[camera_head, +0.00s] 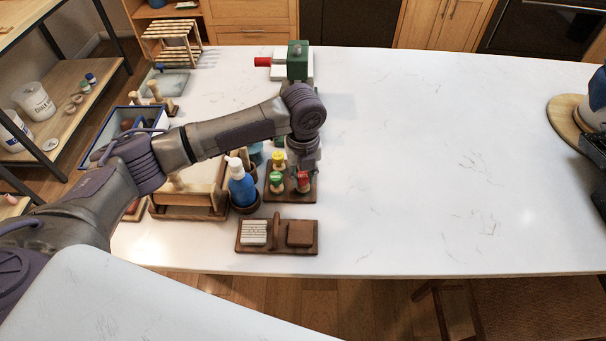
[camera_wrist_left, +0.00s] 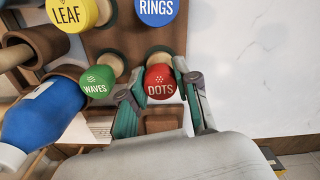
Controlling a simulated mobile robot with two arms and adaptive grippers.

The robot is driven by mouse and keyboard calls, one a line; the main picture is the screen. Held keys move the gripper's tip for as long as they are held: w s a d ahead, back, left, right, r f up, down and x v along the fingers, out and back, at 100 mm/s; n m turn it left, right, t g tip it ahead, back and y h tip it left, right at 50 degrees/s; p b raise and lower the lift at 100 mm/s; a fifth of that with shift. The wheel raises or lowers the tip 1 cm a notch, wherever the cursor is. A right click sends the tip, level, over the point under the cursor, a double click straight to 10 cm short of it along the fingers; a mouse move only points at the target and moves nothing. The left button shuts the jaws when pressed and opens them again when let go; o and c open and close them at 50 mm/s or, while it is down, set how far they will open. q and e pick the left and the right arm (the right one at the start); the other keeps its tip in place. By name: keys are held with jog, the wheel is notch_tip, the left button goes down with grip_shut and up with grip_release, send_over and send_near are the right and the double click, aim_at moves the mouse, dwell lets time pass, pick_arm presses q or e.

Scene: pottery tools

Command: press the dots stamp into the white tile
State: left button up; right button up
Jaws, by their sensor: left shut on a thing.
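The dots stamp, with a red cap, stands at the near right of the wooden stamp rack in the head view (camera_head: 303,181). It also shows in the left wrist view (camera_wrist_left: 160,82). My left gripper (camera_wrist_left: 160,100) has its two fingers on either side of the stamp and is shut on it. In the head view my left gripper (camera_head: 303,163) reaches down over the rack. I cannot tell whether the stamp is lifted from the rack. The white tile (camera_head: 254,232) lies in the left part of a wooden tray, in front of the rack. My right gripper is not in view.
The rack (camera_head: 288,196) also holds the green waves stamp (camera_wrist_left: 97,82), yellow leaf stamp (camera_wrist_left: 71,12) and blue rings stamp (camera_wrist_left: 160,8). A brown tile (camera_head: 299,234) lies in the tray's right part. A blue bottle (camera_head: 241,188) stands left of the rack.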

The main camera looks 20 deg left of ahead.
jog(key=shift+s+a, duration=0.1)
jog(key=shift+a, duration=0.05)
pick_arm(q)
jog(key=shift+f, duration=0.2)
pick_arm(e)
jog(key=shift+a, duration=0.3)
pick_arm(q)
jog(key=shift+f, duration=0.1)
